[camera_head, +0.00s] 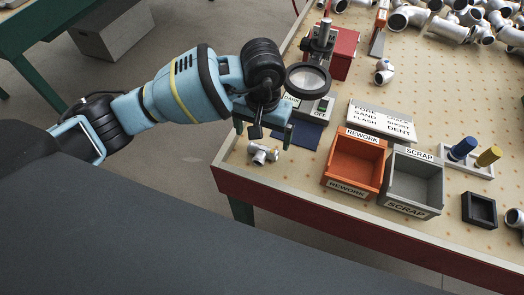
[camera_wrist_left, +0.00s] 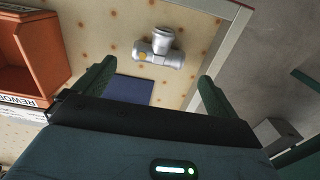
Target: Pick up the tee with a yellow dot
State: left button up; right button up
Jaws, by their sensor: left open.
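A silver pipe tee (camera_head: 262,153) lies on the pegboard-like tabletop near the table's left front corner. In the left wrist view the tee (camera_wrist_left: 160,48) shows a yellow dot on the left end of its run, with its branch pointing up in the picture. My left gripper (camera_head: 272,134) hangs over the table just behind the tee. In the wrist view its fingers (camera_wrist_left: 155,86) are spread wide and empty, with the tee beyond the tips and roughly between them. The gripper and tee look apart. My right gripper is not in view.
An orange REWORK bin (camera_head: 352,184) and a grey SCRAP bin (camera_head: 411,204) stand right of the tee. A dark blue pad (camera_head: 308,136) lies partly under the gripper. A magnifier (camera_head: 308,79) stands close beside the arm. More pipe fittings (camera_head: 410,17) lie at the back.

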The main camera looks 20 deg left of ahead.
aim_at(262, 149)
pick_arm(q)
jog(key=f, duration=0.2)
jog(key=s+f, duration=0.1)
jog(key=f, duration=0.1)
jog(key=shift+d, duration=0.1)
jog(key=shift+w+f, duration=0.1)
jog(key=shift+f, duration=0.4)
jog(key=c, duration=1.3)
jog(key=shift+r, duration=0.1)
jog(key=shift+r, duration=0.45)
notch_tip(262, 149, up, 2)
jog(key=shift+w+r, duration=0.1)
jog(key=shift+r, duration=0.05)
jog(key=s+d, duration=0.2)
jog(key=s, duration=0.3)
jog(key=s+d+r, duration=0.1)
jog(key=s+d, duration=0.1)
jog(key=s, duration=0.2)
jog(key=s+d+b, duration=0.1)
jog(key=s+d, duration=0.1)
jog(key=s, duration=0.3)
jog(key=shift+s+d+r, duration=0.35)
